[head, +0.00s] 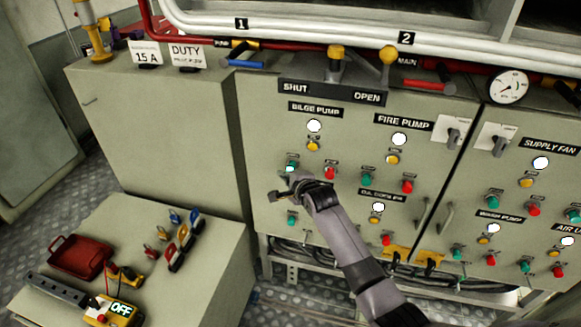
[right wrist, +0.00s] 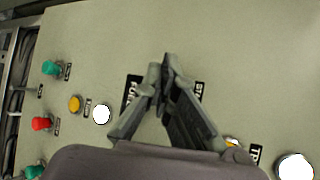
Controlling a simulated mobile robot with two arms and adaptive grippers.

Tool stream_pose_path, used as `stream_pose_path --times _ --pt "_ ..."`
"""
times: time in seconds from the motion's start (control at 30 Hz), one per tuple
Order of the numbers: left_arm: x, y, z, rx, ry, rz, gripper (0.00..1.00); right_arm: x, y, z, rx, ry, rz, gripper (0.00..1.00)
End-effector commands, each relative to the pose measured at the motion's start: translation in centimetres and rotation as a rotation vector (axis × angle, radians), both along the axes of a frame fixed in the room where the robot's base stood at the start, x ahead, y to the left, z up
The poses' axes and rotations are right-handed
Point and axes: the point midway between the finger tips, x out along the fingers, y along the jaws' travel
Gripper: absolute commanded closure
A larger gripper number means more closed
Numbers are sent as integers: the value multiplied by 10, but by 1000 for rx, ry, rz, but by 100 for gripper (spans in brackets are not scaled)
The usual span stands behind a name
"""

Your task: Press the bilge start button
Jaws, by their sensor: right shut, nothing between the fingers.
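The bilge pump section carries a BILGE PUMP label (head: 315,108), a white lamp (head: 314,126) and a yellow button (head: 313,146). Its green start button (head: 291,166) sits at lower left, beside a red button (head: 330,173). My right gripper (head: 281,185) is shut and empty, just below the green button in the head view. I cannot tell whether it touches the panel. My left gripper is not in view.
The fire pump section, with its white lamp (head: 399,139), is to the right. Another green button (head: 291,219) is below my gripper. A low cabinet (head: 180,285) at lower left holds a red tray (head: 80,257) and padlocks. Valves and pipes run above the panel.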

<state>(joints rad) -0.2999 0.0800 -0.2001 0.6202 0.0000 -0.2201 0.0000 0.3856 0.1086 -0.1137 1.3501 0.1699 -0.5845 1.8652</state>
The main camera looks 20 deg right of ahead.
Motion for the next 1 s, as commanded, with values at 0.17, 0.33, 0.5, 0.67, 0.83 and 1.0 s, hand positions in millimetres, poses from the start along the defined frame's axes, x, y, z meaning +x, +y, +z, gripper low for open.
stream_pose_path --times 0.17,0.33,0.5,0.67,0.83,1.0 --pt "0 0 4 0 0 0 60 -3 2 0 0 0 -1 100" --pt "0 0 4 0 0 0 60 -3 2 0 0 0 -1 100" --pt "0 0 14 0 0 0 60 -10 7 3 1 2 0 100" --pt "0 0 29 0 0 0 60 -24 16 4 2 2 0 100" --pt "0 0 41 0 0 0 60 -37 26 3 2 1 0 100" --pt "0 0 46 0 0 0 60 -45 30 1 0 1 -1 100"
